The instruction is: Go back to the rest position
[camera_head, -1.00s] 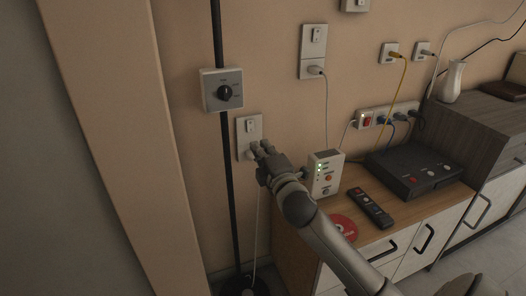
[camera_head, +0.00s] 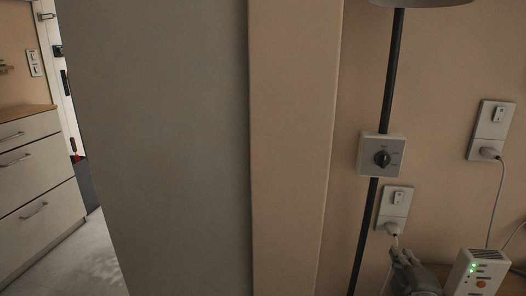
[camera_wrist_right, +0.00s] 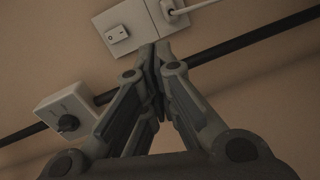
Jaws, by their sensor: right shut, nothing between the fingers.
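My right gripper (camera_head: 402,256) shows at the bottom right of the head view, just below a white wall socket with a switch (camera_head: 397,197). A plug (camera_head: 392,229) with a hanging cord is in that socket. In the right wrist view the gripper's fingers (camera_wrist_right: 154,52) are shut together and empty. Their tips overlap the edge of the socket plate (camera_wrist_right: 122,32) in that picture; I cannot tell whether they touch it. The plug (camera_wrist_right: 176,8) shows just beyond them. My left gripper is in neither view.
A dial box (camera_head: 382,156) and a dark pole (camera_head: 369,215) are on the left of the socket. A white device with green lights (camera_head: 478,272) stands right of the gripper. A wide grey wall section (camera_head: 160,150) fills the middle-left. Drawers (camera_head: 38,170) stand far left.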

